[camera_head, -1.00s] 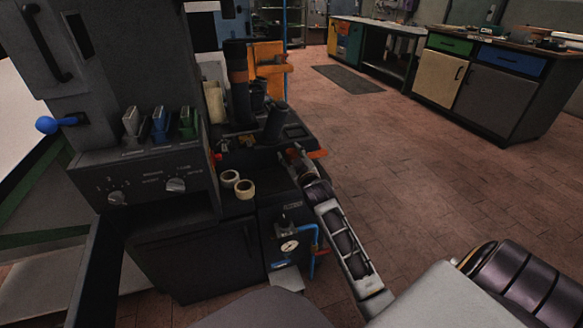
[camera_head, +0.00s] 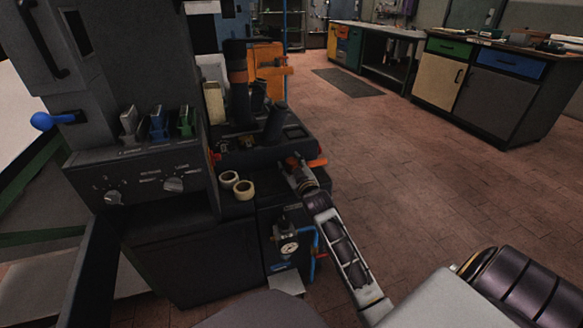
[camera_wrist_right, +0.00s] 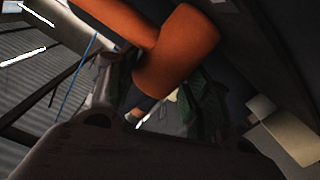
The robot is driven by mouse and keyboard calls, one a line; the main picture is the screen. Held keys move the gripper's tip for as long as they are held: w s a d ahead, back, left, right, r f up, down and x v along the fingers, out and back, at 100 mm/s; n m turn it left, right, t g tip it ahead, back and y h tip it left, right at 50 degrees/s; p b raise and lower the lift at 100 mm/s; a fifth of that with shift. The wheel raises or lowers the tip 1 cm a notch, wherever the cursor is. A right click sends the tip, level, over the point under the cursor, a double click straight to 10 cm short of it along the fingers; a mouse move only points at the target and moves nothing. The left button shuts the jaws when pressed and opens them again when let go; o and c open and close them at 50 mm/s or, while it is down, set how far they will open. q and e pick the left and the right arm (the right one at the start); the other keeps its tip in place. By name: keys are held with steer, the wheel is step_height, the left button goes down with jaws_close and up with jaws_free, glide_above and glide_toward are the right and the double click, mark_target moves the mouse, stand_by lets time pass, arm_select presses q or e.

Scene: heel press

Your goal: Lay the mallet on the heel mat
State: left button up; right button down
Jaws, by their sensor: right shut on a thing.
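My right gripper (camera_head: 294,167) is over the near right edge of the dark bench of the machine, its arm reaching in from the lower right. It is shut on the mallet, whose orange end (camera_head: 318,162) sticks out just to the right of the fingers. In the right wrist view the orange mallet (camera_wrist_right: 178,52) fills the upper middle, a thick cylinder with a narrower part running to the upper left. I cannot make out the heel mat for certain among the dark surfaces. My left gripper is not in view.
Two cream tape rolls (camera_head: 237,185) stand on the bench left of the gripper. Dark upright posts (camera_head: 276,122) rise behind it. A pressure gauge (camera_head: 289,248) with blue pipes sits below. The grey control panel (camera_head: 140,185) stands at left.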

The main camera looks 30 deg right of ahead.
steer(key=shift+r, duration=0.1)
steer(key=c, duration=0.6)
jaws_free()
steer(key=shift+s, duration=0.1)
